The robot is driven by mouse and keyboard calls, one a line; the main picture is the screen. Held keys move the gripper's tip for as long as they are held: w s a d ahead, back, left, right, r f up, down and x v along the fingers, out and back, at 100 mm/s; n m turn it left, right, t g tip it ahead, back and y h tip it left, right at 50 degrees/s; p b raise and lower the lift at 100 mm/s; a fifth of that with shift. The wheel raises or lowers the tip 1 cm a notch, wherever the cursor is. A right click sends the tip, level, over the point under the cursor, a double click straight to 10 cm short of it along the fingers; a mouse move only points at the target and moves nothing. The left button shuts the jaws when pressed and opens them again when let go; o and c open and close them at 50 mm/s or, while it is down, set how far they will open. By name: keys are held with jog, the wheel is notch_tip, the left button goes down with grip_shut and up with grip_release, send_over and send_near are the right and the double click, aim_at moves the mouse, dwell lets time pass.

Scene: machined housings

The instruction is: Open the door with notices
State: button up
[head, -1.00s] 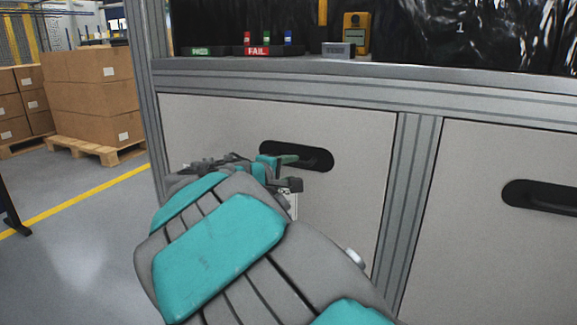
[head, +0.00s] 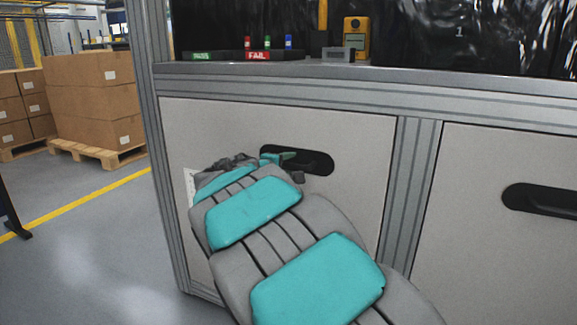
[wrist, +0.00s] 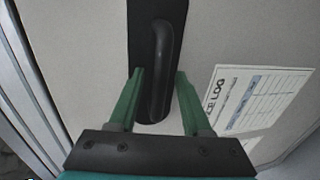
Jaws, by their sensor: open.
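The door with notices (head: 350,140) is a light grey panel in the left bay of the metal-framed bench. It looks closed. Its black recessed handle (head: 318,162) is near the top middle. A white notice sheet (head: 190,186) shows at the door's left, mostly behind my arm; in the wrist view a printed log sheet (wrist: 258,100) lies right of the handle. My gripper (wrist: 160,80) is open, its green fingers on either side of the handle bar (wrist: 160,75). I cannot tell whether they touch it. In the head view my arm hides much of the door.
A second grey door with a black handle (head: 542,198) is at the right, beyond a metal post (head: 408,190). The bench top above holds PASS and FAIL trays (head: 258,56) and a yellow device (head: 356,38). Boxes on a pallet (head: 95,100) stand at the left; the floor between is clear.

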grip_shut()
dwell(1.4)
